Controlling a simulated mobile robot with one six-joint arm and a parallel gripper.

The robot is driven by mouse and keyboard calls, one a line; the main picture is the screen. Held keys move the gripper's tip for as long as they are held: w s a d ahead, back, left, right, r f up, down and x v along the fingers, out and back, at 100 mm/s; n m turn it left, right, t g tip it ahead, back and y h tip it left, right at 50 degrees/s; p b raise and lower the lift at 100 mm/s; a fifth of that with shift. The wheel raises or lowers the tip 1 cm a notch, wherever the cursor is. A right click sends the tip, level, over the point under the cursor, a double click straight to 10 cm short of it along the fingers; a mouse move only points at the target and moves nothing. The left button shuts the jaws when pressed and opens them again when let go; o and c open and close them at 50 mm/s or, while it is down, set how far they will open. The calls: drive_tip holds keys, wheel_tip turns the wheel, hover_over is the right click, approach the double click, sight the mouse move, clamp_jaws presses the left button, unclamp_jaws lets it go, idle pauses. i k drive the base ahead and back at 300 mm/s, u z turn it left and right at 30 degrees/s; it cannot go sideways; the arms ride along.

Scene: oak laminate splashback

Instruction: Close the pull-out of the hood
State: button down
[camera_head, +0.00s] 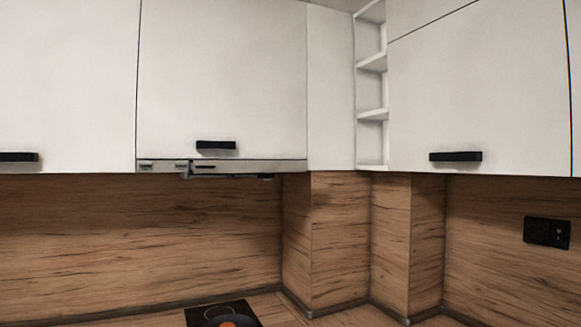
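The hood's pull-out (240,167) shows as a thin grey metal strip along the lower edge of the white upper cabinet (222,80), with small dark marks on its left half. Dark parts show just below it. From this low frontal angle the strip looks close to level with the cabinet front; I cannot tell how far out it stands. My gripper is not in view.
A dark hob (221,309) with an orange item (228,322) on it lies on the worktop below. White cabinets with black handles (455,156) flank the hood. Open corner shelves (372,114) stand to the right. A black socket (546,232) is on the oak splashback. The space before the hood looks clear.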

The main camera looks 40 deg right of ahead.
sight(228, 166)
drive_tip(key=u, duration=1.05)
drive_tip(key=k, duration=0.1)
drive_tip(key=z, duration=2.3)
drive_tip(key=k, duration=0.9)
drive_tip(key=u, duration=0.15)
drive_tip(key=i, duration=0.65)
drive_tip(key=u, duration=0.05)
